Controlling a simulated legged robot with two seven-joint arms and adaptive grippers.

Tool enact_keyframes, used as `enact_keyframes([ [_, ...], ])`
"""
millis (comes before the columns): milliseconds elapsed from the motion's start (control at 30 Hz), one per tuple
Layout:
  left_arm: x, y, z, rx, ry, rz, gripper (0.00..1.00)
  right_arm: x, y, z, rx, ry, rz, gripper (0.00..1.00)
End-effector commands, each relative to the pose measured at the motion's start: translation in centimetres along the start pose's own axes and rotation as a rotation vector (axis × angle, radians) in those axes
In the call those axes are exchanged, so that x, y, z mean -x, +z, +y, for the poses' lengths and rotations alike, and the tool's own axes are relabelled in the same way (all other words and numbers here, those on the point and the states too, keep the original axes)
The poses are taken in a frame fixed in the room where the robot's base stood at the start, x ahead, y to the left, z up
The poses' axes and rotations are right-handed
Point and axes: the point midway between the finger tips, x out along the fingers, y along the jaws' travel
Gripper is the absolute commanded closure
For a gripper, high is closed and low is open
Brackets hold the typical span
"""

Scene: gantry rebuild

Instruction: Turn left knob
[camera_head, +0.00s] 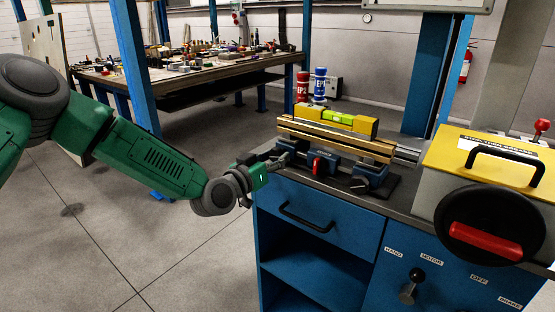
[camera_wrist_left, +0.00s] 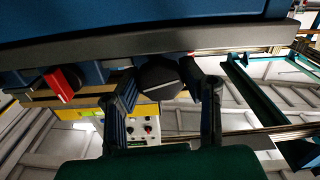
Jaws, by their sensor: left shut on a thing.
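My left gripper (camera_head: 276,163) reaches in from the left to the left end of the clamp fixture on the blue cabinet. In the left wrist view the gripper (camera_wrist_left: 163,92) has its two fingers on either side of a dark round knob (camera_wrist_left: 160,78) with a pale line across it, and is shut on it. In the head view the gripper mostly hides this knob. A red knob (camera_head: 318,166) sits to its right on the fixture; it also shows at left in the wrist view (camera_wrist_left: 62,83). My right gripper is not in view.
The fixture carries wooden bars and a yellow level (camera_head: 342,118). Two cans, red (camera_head: 302,85) and blue (camera_head: 320,83), stand behind. A yellow-topped box (camera_head: 485,160) with a large black wheel is at right. A cluttered workbench (camera_head: 180,78) stands behind; floor at left is clear.

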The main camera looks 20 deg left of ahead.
Motion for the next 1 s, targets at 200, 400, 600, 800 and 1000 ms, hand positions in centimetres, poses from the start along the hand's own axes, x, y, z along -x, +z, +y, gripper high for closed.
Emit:
enact_keyframes([
  [200,-0.06,0.33,0.49,0.229,0.011,-0.005,0.94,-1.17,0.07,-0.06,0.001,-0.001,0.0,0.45],
  [400,-0.05,0.21,0.48,0.283,0.008,-0.006,0.94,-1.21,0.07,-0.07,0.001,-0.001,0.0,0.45],
  [600,-0.05,0.22,0.46,0.281,0.008,-0.007,0.62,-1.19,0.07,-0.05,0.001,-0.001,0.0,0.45],
  [800,-0.02,0.24,0.49,0.281,0.009,-0.007,0.44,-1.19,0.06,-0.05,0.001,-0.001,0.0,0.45],
  [1000,0.03,0.3,0.47,0.281,0.008,-0.008,0.44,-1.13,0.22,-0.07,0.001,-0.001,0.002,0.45],
])
